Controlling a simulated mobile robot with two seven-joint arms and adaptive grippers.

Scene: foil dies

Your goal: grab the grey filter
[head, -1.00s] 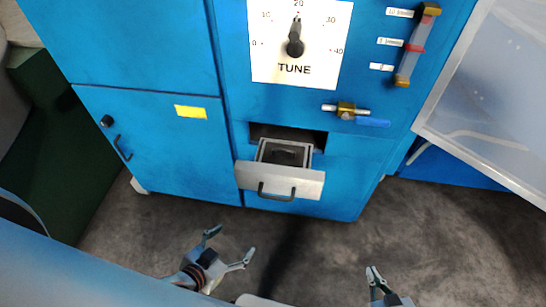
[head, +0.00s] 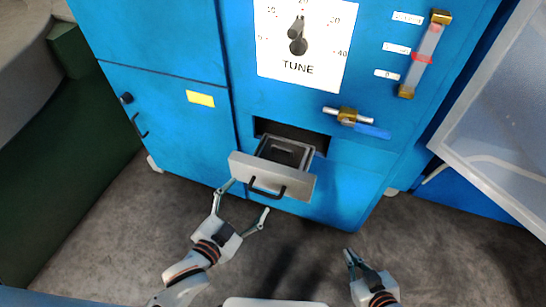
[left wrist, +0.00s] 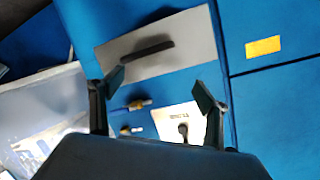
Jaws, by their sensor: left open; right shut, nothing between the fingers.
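A drawer with a pale grey front (head: 240,167) stands pulled out of the blue cabinet. Inside it sits a grey, square-framed piece with a dark middle (head: 284,152), likely the grey filter; its details are too small to tell. My left gripper (head: 247,197) is open and empty, just in front of and below the drawer front. In the left wrist view, the drawer front (left wrist: 190,42) and its dark handle (left wrist: 148,53) lie beyond the open fingers (left wrist: 158,87); the filter is hidden there. My right gripper (head: 350,258) is shut and empty, low and right of the drawer.
The blue cabinet (head: 160,110) bears a TUNE dial (head: 297,46), a brass valve with a blue lever (head: 347,116) and a sight tube (head: 424,55). A translucent panel (head: 505,120) stands at the right. The dark floor (head: 300,235) before the cabinet is clear.

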